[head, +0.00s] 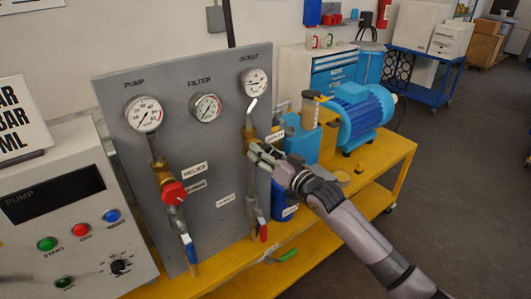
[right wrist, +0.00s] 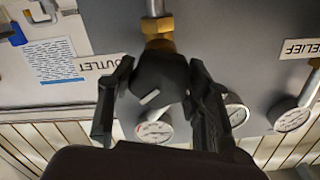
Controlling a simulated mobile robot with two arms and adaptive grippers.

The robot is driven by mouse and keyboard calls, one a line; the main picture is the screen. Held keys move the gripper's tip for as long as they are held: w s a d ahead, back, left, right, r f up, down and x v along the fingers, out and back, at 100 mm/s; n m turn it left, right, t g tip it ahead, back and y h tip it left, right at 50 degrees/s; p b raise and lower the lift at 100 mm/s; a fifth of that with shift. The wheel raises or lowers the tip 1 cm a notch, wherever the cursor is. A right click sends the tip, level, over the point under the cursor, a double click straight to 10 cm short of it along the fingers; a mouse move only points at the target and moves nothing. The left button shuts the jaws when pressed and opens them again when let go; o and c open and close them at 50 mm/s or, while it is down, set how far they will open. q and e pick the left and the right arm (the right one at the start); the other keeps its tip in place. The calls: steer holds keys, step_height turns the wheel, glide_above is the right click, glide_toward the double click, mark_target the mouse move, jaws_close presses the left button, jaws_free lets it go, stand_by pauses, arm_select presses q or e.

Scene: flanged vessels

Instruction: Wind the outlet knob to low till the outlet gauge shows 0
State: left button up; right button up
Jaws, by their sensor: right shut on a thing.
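The outlet gauge (head: 255,82) is a round white dial at the top right of the grey panel (head: 222,140). Its needle is too small to read. Below it, my right gripper (head: 257,148) reaches in from the right at the outlet pipe. In the right wrist view the outlet knob (right wrist: 160,84) is black with a white mark, under a brass fitting. My right gripper (right wrist: 157,98) is shut on it, one finger on each side. The outlet label (right wrist: 97,65) is beside it. In the head view the gripper mostly hides the knob. My left gripper is not in view.
The pump gauge (head: 144,113), filter gauge (head: 205,107) and red relief knob (head: 173,192) are left of the outlet pipe. A red-handled valve (head: 263,232) is below. A blue motor (head: 358,112) stands right on the yellow bench (head: 385,165). A control box (head: 75,215) is at left.

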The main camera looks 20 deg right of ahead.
steer(key=n, duration=0.5)
steer(key=shift+f+n, duration=0.2)
steer(key=shift+n, duration=0.1)
steer(key=n, duration=0.4)
steer(key=shift+a+n+p, duration=0.1)
steer(key=shift+n+p, duration=0.25)
steer(key=shift+n, duration=0.05)
steer(key=o, duration=1.1)
steer(key=shift+r, duration=0.1)
steer(key=shift+o, duration=0.2)
steer(key=shift+s, duration=0.15)
steer(key=v, duration=1.1)
steer(key=shift+s, duration=0.4)
steer(key=shift+r, duration=0.1)
